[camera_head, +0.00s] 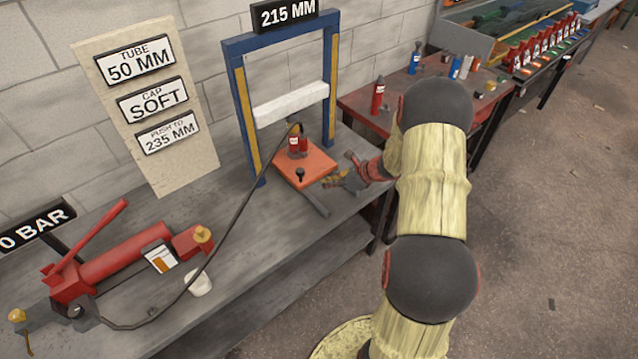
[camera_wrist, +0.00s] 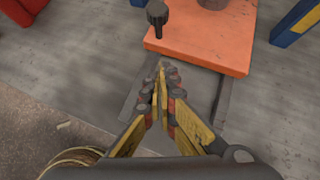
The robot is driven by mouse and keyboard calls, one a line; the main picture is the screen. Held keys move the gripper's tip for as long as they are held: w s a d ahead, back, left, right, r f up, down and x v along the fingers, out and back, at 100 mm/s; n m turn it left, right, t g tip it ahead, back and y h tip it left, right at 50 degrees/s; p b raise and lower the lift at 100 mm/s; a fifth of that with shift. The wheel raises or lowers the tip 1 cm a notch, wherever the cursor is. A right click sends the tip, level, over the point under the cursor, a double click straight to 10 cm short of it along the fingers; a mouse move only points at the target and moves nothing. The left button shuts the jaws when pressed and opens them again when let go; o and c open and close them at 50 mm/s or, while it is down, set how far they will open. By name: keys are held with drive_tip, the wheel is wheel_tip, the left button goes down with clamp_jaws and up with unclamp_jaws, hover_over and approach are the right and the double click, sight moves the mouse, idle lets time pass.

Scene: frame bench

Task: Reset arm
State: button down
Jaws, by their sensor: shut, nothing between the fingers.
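My gripper (camera_head: 335,180) is over the front part of the bench, just right of the orange plate (camera_head: 318,165). In the wrist view its fingers (camera_wrist: 161,95) are together with nothing between them, in front of the near edge of the orange plate (camera_wrist: 200,47). My arm reaches in from the right side of the head view. A small red cylinder (camera_head: 303,143) stands on the plate inside the blue press frame (camera_head: 242,110). A black knob (camera_head: 300,173) stands on the plate; it also shows in the wrist view (camera_wrist: 157,14).
A red hand pump (camera_head: 125,258) lies at the left, its black hose running to the cylinder. A white cup (camera_head: 198,283) stands beside it. A sign board (camera_head: 145,110) leans on the wall. A red side table (camera_head: 365,105) holds bottles. The front bench edge (camera_head: 290,285) is clear.

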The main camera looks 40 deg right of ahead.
drive_tip(key=p+v, duration=0.1)
drive_tip(key=v, duration=0.4)
drive_tip(key=shift+s+d, duration=0.1)
drive_tip(key=shift+s, duration=0.05)
drive_tip(key=s+a+r+n+g+y, duration=0.1)
drive_tip(key=s+a+r+n+g, duration=0.4)
drive_tip(key=s+a+n, duration=0.7)
drive_tip(key=s+a+r+n+h, duration=0.1)
drive_tip(key=s+a+r+n, duration=0.3)
drive_tip(key=r, duration=0.4)
drive_tip(key=s+a+r+n+t+h, duration=0.1)
drive_tip(key=s+a+r+n+h, duration=0.1)
drive_tip(key=s+a+r+n, duration=0.2)
drive_tip(key=s+a+r+n+t+h, duration=0.1)
drive_tip(key=s+a+r+n+h, duration=0.1)
drive_tip(key=s+a+r+n, duration=0.3)
drive_tip(key=a+r+n, duration=0.4)
drive_tip(key=r+n, duration=0.1)
drive_tip(key=r, duration=0.2)
drive_tip(key=shift+r+n, duration=0.3)
